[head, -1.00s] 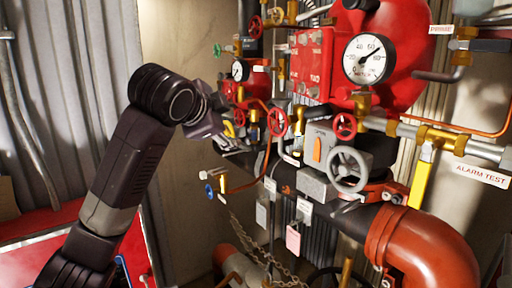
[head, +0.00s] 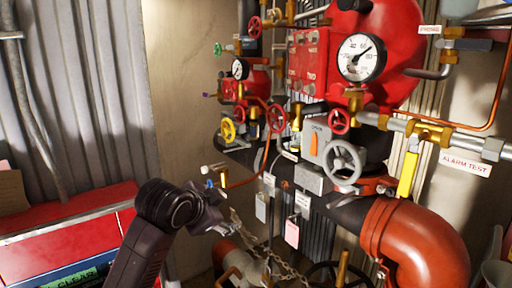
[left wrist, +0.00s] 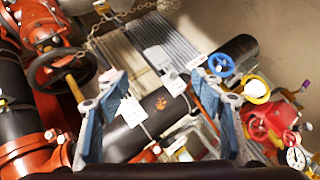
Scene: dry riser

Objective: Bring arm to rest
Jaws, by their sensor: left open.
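My left gripper (head: 222,226) is low in the head view, left of the hanging chain and below the red valve assembly. In the left wrist view its two blue-grey fingers (left wrist: 160,115) stand wide apart with nothing between them. Behind the gap are a black pipe (left wrist: 125,137) and white tags (left wrist: 131,110), which look farther off than the fingertips. My left arm comes up from the bottom edge of the head view and bends at a dark wrist. My right gripper is not in view.
A grey handwheel (head: 346,165), a pressure gauge (head: 361,57) and a large orange pipe elbow (head: 420,245) are to the right. A chain (head: 243,232) hangs close to the gripper. A red cabinet (head: 70,240) stands at left. Bare wall (head: 180,100) lies above the arm.

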